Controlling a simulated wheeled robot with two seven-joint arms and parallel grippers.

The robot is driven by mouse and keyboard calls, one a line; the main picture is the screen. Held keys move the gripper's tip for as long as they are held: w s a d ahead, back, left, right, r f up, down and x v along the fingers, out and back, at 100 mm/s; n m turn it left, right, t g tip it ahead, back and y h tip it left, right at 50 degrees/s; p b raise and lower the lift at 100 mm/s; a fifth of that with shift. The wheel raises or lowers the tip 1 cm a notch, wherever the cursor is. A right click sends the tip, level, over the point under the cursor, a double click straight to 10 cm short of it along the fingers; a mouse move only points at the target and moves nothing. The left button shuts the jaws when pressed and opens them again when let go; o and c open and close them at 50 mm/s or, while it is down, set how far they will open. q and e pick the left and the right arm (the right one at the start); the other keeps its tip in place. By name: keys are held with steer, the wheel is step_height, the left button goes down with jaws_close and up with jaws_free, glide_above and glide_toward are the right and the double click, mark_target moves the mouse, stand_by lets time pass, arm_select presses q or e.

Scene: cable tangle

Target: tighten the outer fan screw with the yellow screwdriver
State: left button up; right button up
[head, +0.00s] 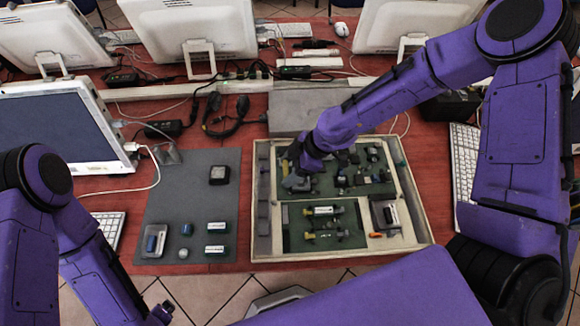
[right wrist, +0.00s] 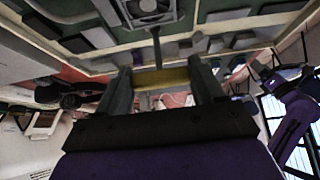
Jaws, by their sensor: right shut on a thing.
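My right gripper (head: 293,176) is over the left part of the open case's upper compartment. In the right wrist view my right gripper (right wrist: 163,80) is shut on the yellow handle of the screwdriver (right wrist: 165,78). Its thin dark shaft points at the fan (right wrist: 150,10), a round grille in a pale square frame. The shaft's tip appears at or close to the fan's edge; I cannot tell whether it touches. The outer fan screw is too small to make out. In the head view the screwdriver and fan are not clear beneath my gripper. My left gripper (head: 160,313) is low at the left, its jaws unclear.
The pale open case (head: 340,259) holds green boards and small parts. A grey mat (head: 180,195) left of it carries several small blocks, with bare room in its middle. Monitors (head: 55,130), cables and keyboards (head: 462,160) surround the work area.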

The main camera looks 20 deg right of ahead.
steer(key=shift+f, duration=0.15)
steer(key=shift+s+a+m+t+h, duration=0.15)
steer(key=shift+m+t, duration=0.15)
steer(key=shift+m, duration=0.3)
steer(key=shift+d+m+t+h, duration=0.15)
steer(key=shift+m+t, duration=0.15)
steer(key=shift+m, duration=0.3)
steer(key=m+t, duration=0.1)
steer(key=m+h, duration=0.1)
steer(key=m, duration=0.1)
steer(key=shift+a+m+t, duration=0.2)
steer(key=shift+m+t, duration=0.1)
steer(key=shift+t, duration=0.1)
